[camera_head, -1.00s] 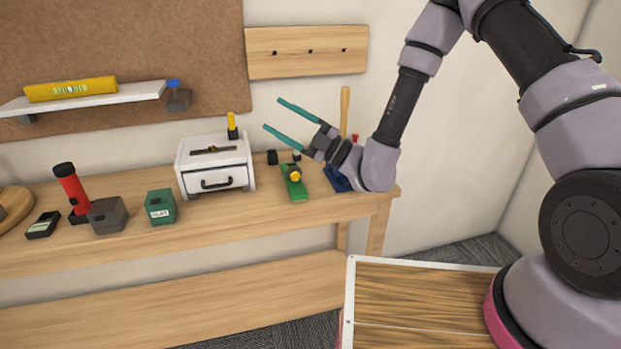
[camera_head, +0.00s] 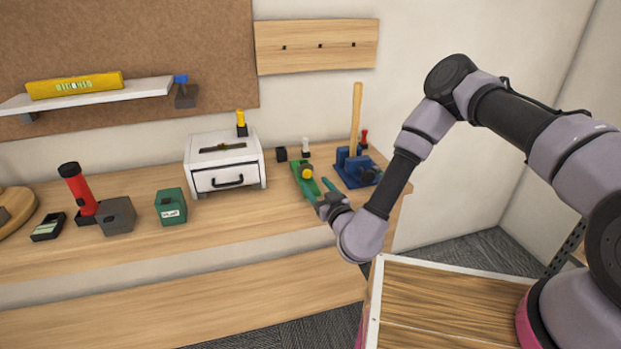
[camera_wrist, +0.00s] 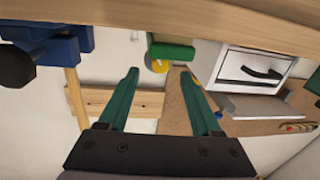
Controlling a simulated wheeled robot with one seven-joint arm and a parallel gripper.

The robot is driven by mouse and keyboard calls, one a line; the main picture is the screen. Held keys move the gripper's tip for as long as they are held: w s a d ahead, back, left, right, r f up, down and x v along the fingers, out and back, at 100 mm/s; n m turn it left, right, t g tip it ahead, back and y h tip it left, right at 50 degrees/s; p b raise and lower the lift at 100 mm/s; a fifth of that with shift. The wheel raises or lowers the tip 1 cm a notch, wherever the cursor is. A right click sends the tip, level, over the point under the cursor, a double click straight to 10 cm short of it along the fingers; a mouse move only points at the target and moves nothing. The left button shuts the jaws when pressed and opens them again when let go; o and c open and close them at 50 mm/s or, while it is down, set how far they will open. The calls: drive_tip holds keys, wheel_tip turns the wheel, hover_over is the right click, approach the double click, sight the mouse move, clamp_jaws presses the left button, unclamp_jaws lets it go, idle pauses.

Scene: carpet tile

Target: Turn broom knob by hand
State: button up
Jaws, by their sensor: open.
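A blue clamp-like holder (camera_head: 346,167) stands at the bench's right end with a light wooden broom-like handle (camera_head: 356,115) upright in it. A dark round knob (camera_head: 370,176) is on its front right. In the wrist view the knob (camera_wrist: 15,66) is large at the far left, beside the blue holder (camera_wrist: 62,48). My gripper (camera_head: 318,187) is open and empty, low at the bench's front edge, left of the holder and apart from the knob.
The green block (camera_head: 300,183) lies just left of the holder. A white drawer box (camera_head: 200,182), a green box (camera_head: 170,207), a grey block (camera_head: 116,215) and a red torch (camera_head: 78,187) stand further left. Wall shelf and peg rail are above.

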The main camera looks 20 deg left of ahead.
sight(309, 176)
drive_tip(key=x, duration=0.5)
clamp_jaws()
